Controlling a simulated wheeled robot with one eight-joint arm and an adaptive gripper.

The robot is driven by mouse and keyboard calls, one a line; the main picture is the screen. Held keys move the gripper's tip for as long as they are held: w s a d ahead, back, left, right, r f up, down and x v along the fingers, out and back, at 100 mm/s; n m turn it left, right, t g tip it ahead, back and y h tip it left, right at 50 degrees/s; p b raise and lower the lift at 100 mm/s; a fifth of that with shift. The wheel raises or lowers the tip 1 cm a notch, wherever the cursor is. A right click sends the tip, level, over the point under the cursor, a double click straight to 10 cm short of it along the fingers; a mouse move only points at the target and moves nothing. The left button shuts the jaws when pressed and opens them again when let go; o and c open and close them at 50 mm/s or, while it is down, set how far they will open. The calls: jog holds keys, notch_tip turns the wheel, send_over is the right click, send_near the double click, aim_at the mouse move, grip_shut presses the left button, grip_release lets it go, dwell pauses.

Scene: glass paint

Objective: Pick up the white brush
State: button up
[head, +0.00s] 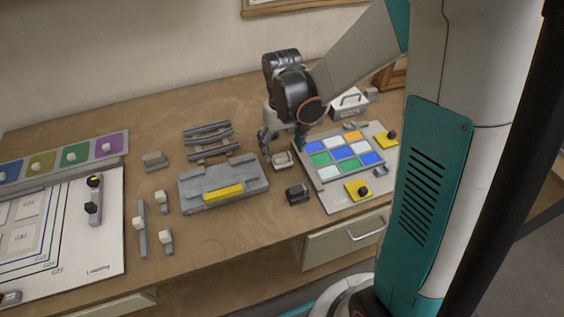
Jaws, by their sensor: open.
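My gripper (282,147) is open and points down over the right middle of the workbench. A small block with a whitish top (282,160) is just below and between its fingers; I cannot tell whether they touch it. No thing is clearly readable as the white brush. Three grey pieces with whitish heads are on the bench at left of centre: a long one (142,238), a short upper one (162,203) and a short lower one (166,241). They are well away from my gripper.
A grey fixture with a yellow bar (222,192) stands left of my gripper, with a slatted grey rack (208,138) behind it. A small dark block (298,194) is near the front edge. A panel of coloured tiles (328,160) lies to the right, before a white handled box (349,103).

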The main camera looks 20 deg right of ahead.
aim_at(282, 156)
jog(key=f, duration=0.1)
jog(key=f+b, duration=0.1)
jog(key=f, duration=0.1)
jog(key=f+b, duration=0.1)
jog(key=f, duration=0.1)
jog(key=shift+w, duration=0.25)
jog(key=c, duration=1.2)
jog(key=shift+r, duration=0.15)
jog(key=shift+c, duration=0.2)
notch_tip(282, 156, up, 20)
jog(key=p, duration=0.5)
jog(key=shift+p, duration=0.4)
jog(key=o, duration=0.3)
jog(key=shift+c, duration=0.4)
jog(key=shift+d, duration=0.15)
